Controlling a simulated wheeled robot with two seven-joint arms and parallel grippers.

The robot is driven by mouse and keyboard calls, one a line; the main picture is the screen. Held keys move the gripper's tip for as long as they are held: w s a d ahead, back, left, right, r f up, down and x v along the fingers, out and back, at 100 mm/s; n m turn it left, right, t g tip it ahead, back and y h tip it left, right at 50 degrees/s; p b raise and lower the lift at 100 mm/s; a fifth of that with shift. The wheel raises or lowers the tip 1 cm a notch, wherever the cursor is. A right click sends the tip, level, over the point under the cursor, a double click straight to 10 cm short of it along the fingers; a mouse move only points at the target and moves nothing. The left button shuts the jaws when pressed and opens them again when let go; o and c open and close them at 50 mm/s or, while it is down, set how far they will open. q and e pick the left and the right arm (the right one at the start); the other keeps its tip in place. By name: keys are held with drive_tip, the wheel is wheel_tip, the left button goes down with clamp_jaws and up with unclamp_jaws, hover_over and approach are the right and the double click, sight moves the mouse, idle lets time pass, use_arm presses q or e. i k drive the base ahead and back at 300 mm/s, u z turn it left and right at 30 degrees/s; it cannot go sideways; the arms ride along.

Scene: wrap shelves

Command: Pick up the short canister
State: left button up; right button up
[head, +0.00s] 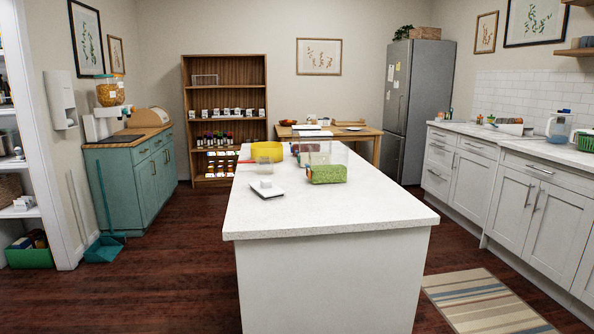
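Neither of my grippers is in view. On the white island (330,213), a low clear container with green contents (327,174) stands right of the middle. Dark and reddish items (304,149) stand behind it, partly hidden and too small to make out. I cannot tell for sure which of these, if any, is the short canister. Nothing is held in view.
The island's near half is bare. A wooden shelf (225,73) with rows of small jars stands behind. Teal cabinets (147,182) are left, white cabinets (510,205) right. Floor shows on both sides.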

sight(328, 162)
drive_tip(key=u, duration=1.2)
drive_tip(key=i, duration=4.45)
drive_tip(key=z, duration=3.05)
